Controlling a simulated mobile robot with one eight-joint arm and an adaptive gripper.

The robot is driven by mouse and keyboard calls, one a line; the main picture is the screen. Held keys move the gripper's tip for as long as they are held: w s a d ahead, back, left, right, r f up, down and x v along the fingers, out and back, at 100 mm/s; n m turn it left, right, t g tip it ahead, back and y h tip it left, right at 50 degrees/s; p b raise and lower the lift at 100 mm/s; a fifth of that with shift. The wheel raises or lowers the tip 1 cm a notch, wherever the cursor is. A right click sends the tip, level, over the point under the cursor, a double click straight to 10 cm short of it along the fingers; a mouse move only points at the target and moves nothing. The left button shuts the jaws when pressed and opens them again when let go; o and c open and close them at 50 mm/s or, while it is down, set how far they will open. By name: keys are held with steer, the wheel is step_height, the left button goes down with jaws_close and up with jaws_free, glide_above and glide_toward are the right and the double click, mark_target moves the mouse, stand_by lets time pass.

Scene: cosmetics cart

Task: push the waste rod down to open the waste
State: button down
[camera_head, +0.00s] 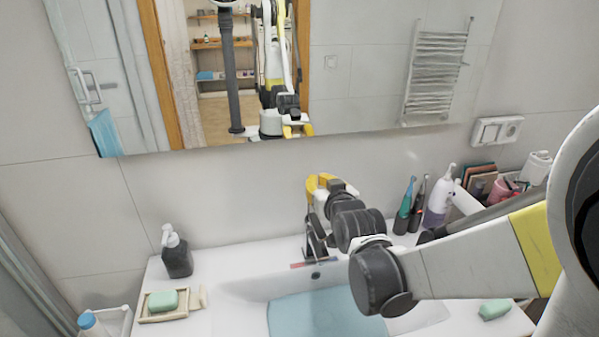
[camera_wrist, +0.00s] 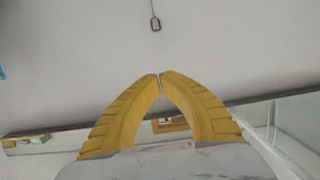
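My gripper (camera_head: 321,184) shows its yellow fingers above the dark faucet (camera_head: 316,243) at the back of the washbasin, in front of the wall. In the wrist view my gripper (camera_wrist: 160,76) has its two fingertips together, with nothing seen between them. A thin dark stem with a small loop (camera_wrist: 155,22) shows beyond the fingertips, apart from them; I cannot tell whether it is the waste rod. In the head view no waste rod can be made out; my wrist and the faucet cover that area. The basin (camera_head: 250,288) holds a bluish surface, and its drain is not visible.
A dark soap dispenser (camera_head: 176,253) and a soap dish (camera_head: 150,308) stand on the left. Toothbrushes (camera_head: 405,207), a purple-white bottle (camera_head: 440,203) and other toiletries stand close on the right. A green soap (camera_head: 494,309) lies front right. The mirror (camera_head: 365,75) hangs above.

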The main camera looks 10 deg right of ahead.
steer(key=b+x, duration=0.1)
steer(key=x, duration=0.5)
steer(key=shift+f, duration=0.1)
step_height(320, 180, down, 3)
steer(key=shift+w+r+b, duration=0.1)
steer(key=shift+r+b, duration=0.15)
steer(key=shift+b, duration=0.45)
steer(key=shift+f, duration=0.7)
